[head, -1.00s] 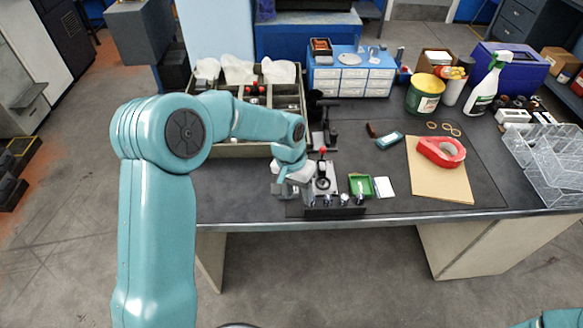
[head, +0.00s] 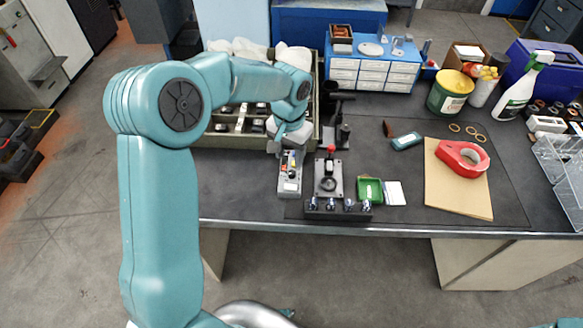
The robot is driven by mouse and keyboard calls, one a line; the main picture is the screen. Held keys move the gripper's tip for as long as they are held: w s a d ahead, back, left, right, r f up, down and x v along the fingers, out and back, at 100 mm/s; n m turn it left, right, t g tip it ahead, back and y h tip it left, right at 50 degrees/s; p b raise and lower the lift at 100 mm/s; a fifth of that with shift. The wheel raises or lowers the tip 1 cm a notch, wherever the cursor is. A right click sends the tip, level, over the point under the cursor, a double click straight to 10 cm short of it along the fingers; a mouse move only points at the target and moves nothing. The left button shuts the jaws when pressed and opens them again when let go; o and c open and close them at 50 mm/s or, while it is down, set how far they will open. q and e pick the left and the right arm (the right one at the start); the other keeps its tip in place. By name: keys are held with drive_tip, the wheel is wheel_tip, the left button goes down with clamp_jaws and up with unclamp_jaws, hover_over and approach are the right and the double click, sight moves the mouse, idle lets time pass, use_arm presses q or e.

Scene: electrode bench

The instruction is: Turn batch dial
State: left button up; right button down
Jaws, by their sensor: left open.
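A small grey box (head: 289,186) with coloured parts on top stands near the bench's front edge. Beside it on the right, a grey fixture (head: 328,178) carries a red-knobbed lever (head: 331,150) and a round dark part (head: 328,184). I cannot tell for certain which part is the batch dial. My left gripper (head: 288,146) is open, just behind and above the grey box's far end; its own wrist partly hides its fingers. I cannot tell whether it touches the box. My right gripper is out of view.
A divided tray (head: 235,143) lies behind and left of my left gripper. A row of knobs (head: 338,207) sits at the front edge. A black stand (head: 342,135) is close by.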

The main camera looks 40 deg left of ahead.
sight(292, 173)
use_arm(q)
drive_tip(key=f, duration=0.5)
drive_tip(key=shift+w+d+f, duration=0.15)
drive_tip(key=shift+w+f, duration=0.1)
drive_tip(key=shift+s+f, duration=0.15)
drive_tip(key=shift+f, duration=0.45)
drive_tip(key=shift+w+f, duration=0.2)
drive_tip(key=shift+s, duration=0.1)
drive_tip(key=shift+c, duration=0.9)
drive_tip(key=shift+r, duration=0.1)
clamp_jaws()
